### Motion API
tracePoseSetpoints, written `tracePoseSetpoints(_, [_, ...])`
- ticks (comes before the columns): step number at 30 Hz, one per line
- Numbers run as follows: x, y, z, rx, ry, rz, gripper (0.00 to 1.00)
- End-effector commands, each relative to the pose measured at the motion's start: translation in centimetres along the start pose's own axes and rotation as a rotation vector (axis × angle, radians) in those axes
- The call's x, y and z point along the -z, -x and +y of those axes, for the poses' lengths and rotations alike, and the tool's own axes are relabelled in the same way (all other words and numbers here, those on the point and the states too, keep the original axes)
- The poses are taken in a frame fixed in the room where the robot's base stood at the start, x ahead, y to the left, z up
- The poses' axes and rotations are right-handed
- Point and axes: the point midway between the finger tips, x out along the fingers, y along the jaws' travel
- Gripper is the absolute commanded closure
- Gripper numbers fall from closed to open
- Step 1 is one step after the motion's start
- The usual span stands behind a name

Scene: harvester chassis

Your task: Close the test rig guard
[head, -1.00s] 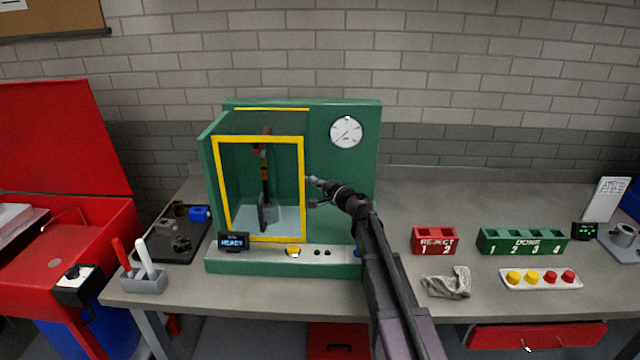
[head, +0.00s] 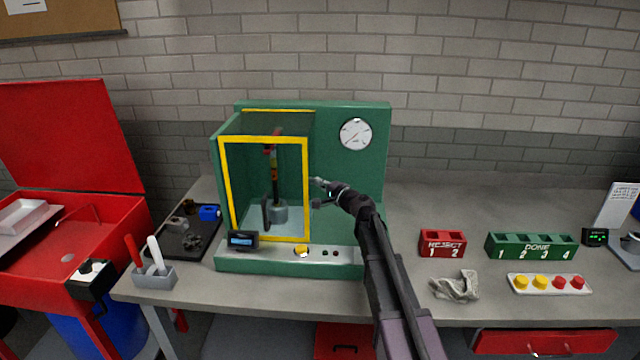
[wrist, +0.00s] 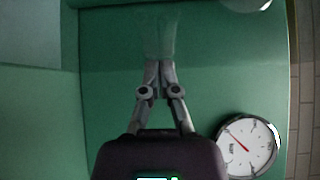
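The green test rig (head: 350,180) stands on the bench in the head view. Its guard (head: 307,190), a clear panel in a yellow frame, stands upright across the front of the chamber. A dark upright handle (head: 266,213) shows on it. Through it I see a red and dark ram above a grey cylinder (head: 280,214). My gripper (head: 317,192) is just right of the frame's right edge; I cannot tell whether it touches. In the wrist view my gripper (wrist: 159,64) has its fingertips together, with nothing visible between them, against green panelling.
A round gauge (head: 355,134) is on the rig's upper right. A small display (head: 242,241) and yellow button (head: 302,251) are along its base. A dark parts tray (head: 178,240) lies left; red reject (head: 442,243) and green done (head: 531,246) racks stand right.

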Motion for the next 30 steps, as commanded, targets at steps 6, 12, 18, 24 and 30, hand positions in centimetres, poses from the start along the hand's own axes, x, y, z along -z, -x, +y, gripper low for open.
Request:
tracePoseSetpoints(6, [1.6, 1.6, -0.1, 0.001, 0.000, 0.003, 1.00])
tracePoseSetpoints(12, [2.6, 4.8, -0.1, 0.001, 0.000, 0.007, 1.00])
tracePoseSetpoints(18, [2.5, 8.3, -0.1, 0.001, 0.001, 0.009, 1.00])
tracePoseSetpoints(24, [2.5, 11.0, -0.1, 0.001, 0.001, 0.007, 1.00])
tracePoseSetpoints(30, [2.5, 12.4, -0.1, 0.001, 0.001, 0.005, 1.00])
